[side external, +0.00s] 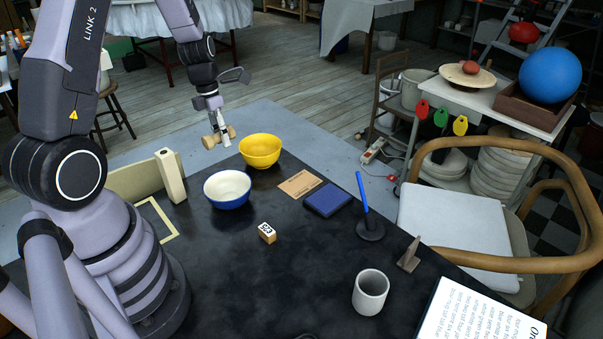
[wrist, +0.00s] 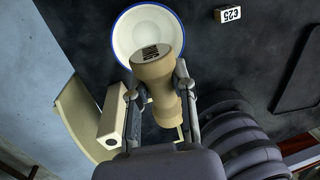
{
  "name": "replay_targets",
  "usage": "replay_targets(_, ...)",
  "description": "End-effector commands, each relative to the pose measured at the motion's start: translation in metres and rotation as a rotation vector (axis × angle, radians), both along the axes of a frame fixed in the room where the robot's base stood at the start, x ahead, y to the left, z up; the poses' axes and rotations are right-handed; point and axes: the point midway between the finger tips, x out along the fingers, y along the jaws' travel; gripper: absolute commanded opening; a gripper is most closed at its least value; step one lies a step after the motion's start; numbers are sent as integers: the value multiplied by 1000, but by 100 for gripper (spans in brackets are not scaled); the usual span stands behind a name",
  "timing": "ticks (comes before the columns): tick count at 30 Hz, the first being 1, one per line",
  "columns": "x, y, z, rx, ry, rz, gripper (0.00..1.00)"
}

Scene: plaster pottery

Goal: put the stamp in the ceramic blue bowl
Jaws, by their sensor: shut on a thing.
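The stamp (wrist: 154,68) is a tan wooden piece with a narrow waist and dark marks on its end face; in the side external view (side external: 210,141) it is held in the air, lying roughly sideways. My gripper (side external: 218,128) is shut on it, and in the wrist view its fingers (wrist: 158,95) clasp the stamp's waist. The blue bowl (side external: 227,190), blue outside and cream inside, stands on the black table below and is empty. In the wrist view the bowl (wrist: 130,22) lies partly behind the stamp.
A yellow bowl (side external: 260,150) stands just behind the blue bowl. A cream block (side external: 171,176) stands upright at left. A small numbered block (side external: 267,232), a blue pad (side external: 327,199), a brown card (side external: 299,184) and a grey cup (side external: 370,292) are on the black table.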

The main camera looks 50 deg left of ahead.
Motion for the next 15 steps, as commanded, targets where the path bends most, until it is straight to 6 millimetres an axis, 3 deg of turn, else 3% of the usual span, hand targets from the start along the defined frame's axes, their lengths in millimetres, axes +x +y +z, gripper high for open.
replay_targets(3,0,0,-23,0,28,0,0)
replay_targets(15,0,0,-58,-2,42,1,0)
